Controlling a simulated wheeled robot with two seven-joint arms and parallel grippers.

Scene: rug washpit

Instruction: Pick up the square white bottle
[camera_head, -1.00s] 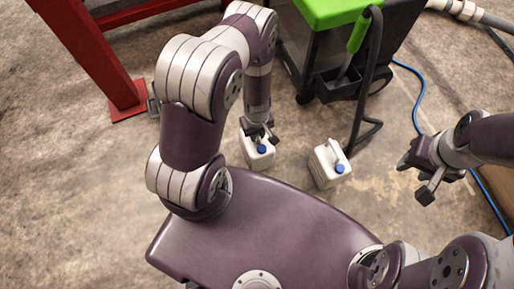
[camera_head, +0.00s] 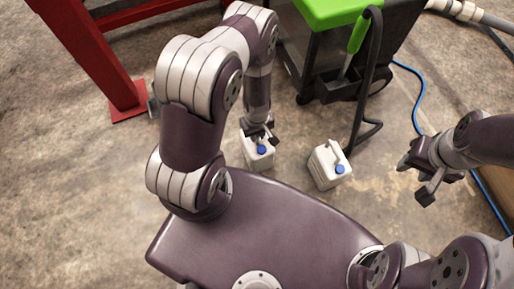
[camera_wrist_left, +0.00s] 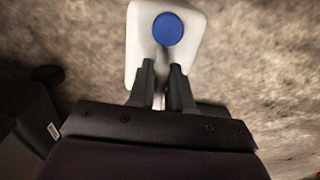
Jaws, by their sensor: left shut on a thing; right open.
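Two white bottles with blue caps are in the head view. One white bottle (camera_head: 258,158) is at the left, under my left gripper (camera_head: 260,137). The left gripper is shut on its upper part, at the handle. In the left wrist view the fingers (camera_wrist_left: 161,85) close on this bottle (camera_wrist_left: 140,38), just below its blue cap. The other white bottle (camera_head: 327,168) stands on the floor to the right, apart from the gripper. Both look boxy. My right gripper (camera_head: 416,181) is open and empty at the right.
A green and black cart (camera_head: 330,55) with a black hose stands behind the bottles. A red steel frame (camera_head: 95,60) is at the upper left. A blue hose (camera_head: 418,105) lies on the concrete floor at the right. The floor between the right bottle and my right gripper is clear.

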